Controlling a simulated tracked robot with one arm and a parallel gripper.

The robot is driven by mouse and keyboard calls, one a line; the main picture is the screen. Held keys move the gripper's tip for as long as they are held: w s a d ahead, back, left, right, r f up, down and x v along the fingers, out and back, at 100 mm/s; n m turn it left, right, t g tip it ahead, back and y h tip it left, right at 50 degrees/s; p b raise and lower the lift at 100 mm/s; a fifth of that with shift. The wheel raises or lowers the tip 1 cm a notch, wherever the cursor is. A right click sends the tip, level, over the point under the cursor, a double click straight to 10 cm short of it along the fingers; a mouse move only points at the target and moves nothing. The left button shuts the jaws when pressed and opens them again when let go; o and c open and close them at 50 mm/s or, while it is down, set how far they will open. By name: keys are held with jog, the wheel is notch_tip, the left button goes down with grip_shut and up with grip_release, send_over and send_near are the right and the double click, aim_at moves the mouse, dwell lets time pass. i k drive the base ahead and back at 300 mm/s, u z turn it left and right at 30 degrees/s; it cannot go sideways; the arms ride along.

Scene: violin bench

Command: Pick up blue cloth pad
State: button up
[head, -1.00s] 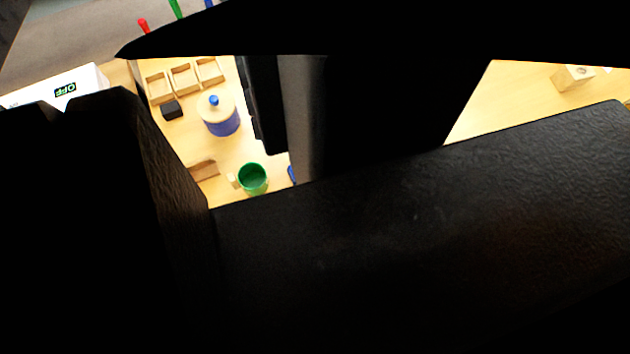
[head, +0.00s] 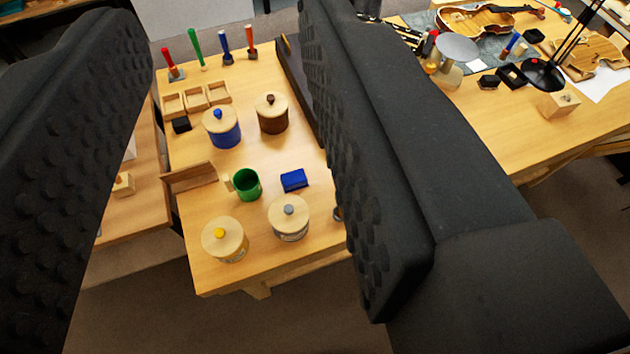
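The blue cloth pad (head: 293,180) is a small blue block-like piece. It lies on the light wood bench (head: 270,251), just right of a green mug (head: 246,184) and above a grey-knobbed jar (head: 288,217) in the picture. My gripper (head: 235,230) is open, with its two black studded fingers wide apart at the left and right of the view. Nothing is between the fingers at close range. The pad shows in the gap, farther off and clear of both fingers. The right finger hides part of the bench's right side.
A blue jar (head: 221,127), a brown jar (head: 271,113) and a yellow-knobbed jar (head: 224,239) stand around the pad. Small wooden trays (head: 195,97) and upright coloured-handled tools (head: 226,45) are at the back. A second bench with violin parts (head: 488,18) is at right.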

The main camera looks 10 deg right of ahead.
aim_at(297, 180)
jog(key=z, duration=0.1)
jog(key=k, duration=1.25)
jog(key=u, duration=0.7)
jog(key=i, duration=2.15)
jog(key=z, duration=0.85)
